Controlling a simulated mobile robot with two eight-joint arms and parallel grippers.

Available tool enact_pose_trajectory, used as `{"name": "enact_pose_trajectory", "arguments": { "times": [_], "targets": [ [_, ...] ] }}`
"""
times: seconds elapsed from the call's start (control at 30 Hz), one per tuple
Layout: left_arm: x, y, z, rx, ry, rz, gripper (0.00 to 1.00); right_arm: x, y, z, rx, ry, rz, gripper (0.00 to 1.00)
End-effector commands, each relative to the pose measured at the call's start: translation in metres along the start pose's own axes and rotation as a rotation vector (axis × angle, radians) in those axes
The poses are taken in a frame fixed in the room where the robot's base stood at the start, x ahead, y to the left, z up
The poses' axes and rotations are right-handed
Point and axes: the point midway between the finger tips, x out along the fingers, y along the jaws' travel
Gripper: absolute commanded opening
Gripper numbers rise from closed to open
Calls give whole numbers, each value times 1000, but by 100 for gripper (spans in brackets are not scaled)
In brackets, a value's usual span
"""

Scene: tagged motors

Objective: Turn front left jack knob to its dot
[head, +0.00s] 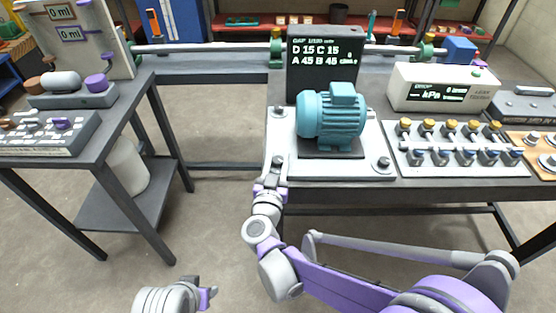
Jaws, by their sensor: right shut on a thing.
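A teal motor (332,117) sits on a pale base plate (340,171) on the right-hand bench. A jack knob (384,162) stands at the plate's front right, and another knob (278,111) at its back left. My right gripper (275,170) is at the plate's front left corner, shut on the front left jack knob (279,160). The gripper covers most of that knob. I cannot make out its dot or pointer. My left gripper (208,297) is low in the picture, away from both benches. Its fingers are too unclear to judge.
A dark display box (324,58) stands behind the motor. Right of the plate are a valve panel (455,157) and a pale kPa meter (443,83). A second bench (85,140) stands at the left. The floor between the benches is clear.

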Motion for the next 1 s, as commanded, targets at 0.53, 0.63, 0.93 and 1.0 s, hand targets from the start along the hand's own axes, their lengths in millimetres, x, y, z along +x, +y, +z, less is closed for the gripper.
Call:
{"name": "enact_pose_trajectory", "arguments": {
  "times": [0.53,0.63,0.93,1.0],
  "targets": [
    [-4,0,-2,0,1,0,50,0,-2,0,0,-1,505,0],
    [-6,0,-2,0,2,0,50,0,-2,0,0,0,584,0],
    [-9,0,-4,0,3,0,50,0,0,0,1,0,756,0],
    [-10,0,-4,0,4,0,50,0,0,0,0,1,781,0]
  ]
}}
